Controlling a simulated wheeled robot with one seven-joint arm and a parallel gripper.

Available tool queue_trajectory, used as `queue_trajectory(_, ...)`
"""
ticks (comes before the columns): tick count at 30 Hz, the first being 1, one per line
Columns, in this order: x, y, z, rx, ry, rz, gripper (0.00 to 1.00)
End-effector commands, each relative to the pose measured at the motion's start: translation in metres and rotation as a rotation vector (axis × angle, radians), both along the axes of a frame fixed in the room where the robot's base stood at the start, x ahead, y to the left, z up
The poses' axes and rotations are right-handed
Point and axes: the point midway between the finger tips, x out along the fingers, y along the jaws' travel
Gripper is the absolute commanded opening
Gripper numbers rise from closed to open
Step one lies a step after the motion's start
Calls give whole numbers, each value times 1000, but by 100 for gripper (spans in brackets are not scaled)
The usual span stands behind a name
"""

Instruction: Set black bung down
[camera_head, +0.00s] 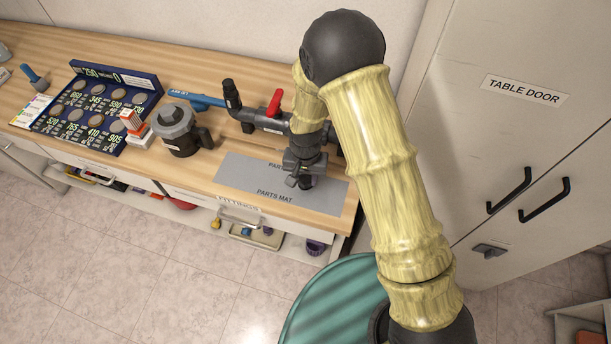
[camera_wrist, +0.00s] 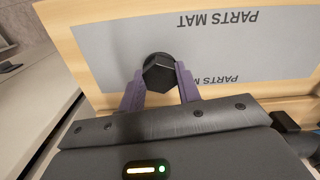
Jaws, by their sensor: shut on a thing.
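The black bung (camera_wrist: 159,72) shows in the wrist view as a dark piece with a hexagonal top, between the two purple fingers of my gripper (camera_wrist: 160,85). My gripper is shut on it. The bung is over the grey parts mat (camera_wrist: 245,45), near the mat's edge. I cannot tell whether it touches the mat. In the head view my gripper (camera_head: 303,182) is low over the right part of the parts mat (camera_head: 235,174), and the bung is mostly hidden by the gripper.
A black pump-like pot (camera_head: 177,130) stands left of the mat. Behind it runs dark pipework with a red-handled valve (camera_head: 274,103). A numbered board (camera_head: 95,105) lies farther left. The left part of the mat is clear. The FITTINGS drawer (camera_head: 215,205) is below the bench edge.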

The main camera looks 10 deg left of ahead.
Motion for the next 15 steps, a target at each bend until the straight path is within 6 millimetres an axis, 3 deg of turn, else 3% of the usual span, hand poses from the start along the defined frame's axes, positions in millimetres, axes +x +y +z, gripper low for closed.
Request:
queue_trajectory(14,0,0,-11,1,-1,0,0)
queue_trajectory(15,0,0,-10,1,-1,0,39)
